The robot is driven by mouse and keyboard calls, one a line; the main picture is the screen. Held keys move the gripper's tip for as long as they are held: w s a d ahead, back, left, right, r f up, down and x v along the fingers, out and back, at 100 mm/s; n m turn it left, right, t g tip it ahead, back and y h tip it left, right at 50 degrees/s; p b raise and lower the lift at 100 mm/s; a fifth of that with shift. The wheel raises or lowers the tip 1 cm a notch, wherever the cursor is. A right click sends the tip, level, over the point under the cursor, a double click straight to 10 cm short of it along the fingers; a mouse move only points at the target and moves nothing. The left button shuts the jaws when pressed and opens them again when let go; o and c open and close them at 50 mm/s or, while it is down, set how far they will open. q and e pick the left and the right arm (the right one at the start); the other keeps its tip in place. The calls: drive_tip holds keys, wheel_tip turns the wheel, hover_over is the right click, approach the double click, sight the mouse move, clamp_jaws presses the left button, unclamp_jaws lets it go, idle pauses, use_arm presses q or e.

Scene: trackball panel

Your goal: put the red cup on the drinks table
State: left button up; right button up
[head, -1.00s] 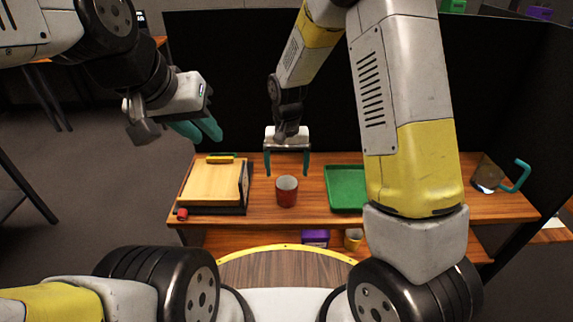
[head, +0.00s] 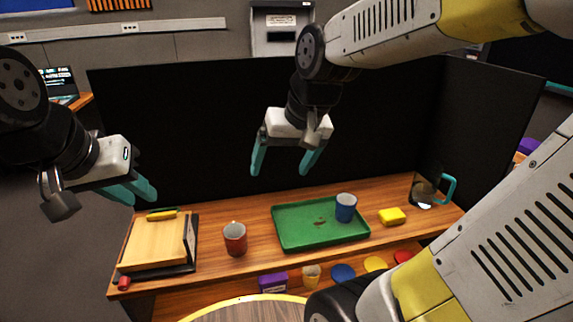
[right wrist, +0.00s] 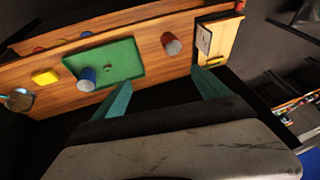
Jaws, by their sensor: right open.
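The red cup (head: 235,239) stands upright on the wooden table between the wooden box and the green tray; it also shows in the right wrist view (right wrist: 171,44). My right gripper (head: 283,172) is open and empty, raised above and behind the tray, clear of the cup. Its teal fingers show in the right wrist view (right wrist: 160,95). My left gripper (head: 142,192) is at the left, above the box's back edge, with its teal fingers seen side-on and nothing visible in them. I cannot tell which surface is the drinks table.
The green tray (head: 290,242) holds a blue cup (head: 345,207). A yellow block (head: 392,216) and a pitcher with teal handle (head: 424,192) stand to the right. A wooden box (head: 156,245) is at the left. A black partition (head: 200,130) stands behind. The lower shelf holds a purple box (head: 273,283) and coloured discs.

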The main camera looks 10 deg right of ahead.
drive_tip(key=s+d+r+t, duration=0.1)
drive_tip(key=s+d, duration=0.1)
drive_tip(key=s, duration=0.4)
drive_tip(key=shift+r+t, duration=0.35)
drive_tip(key=shift+t, duration=0.05)
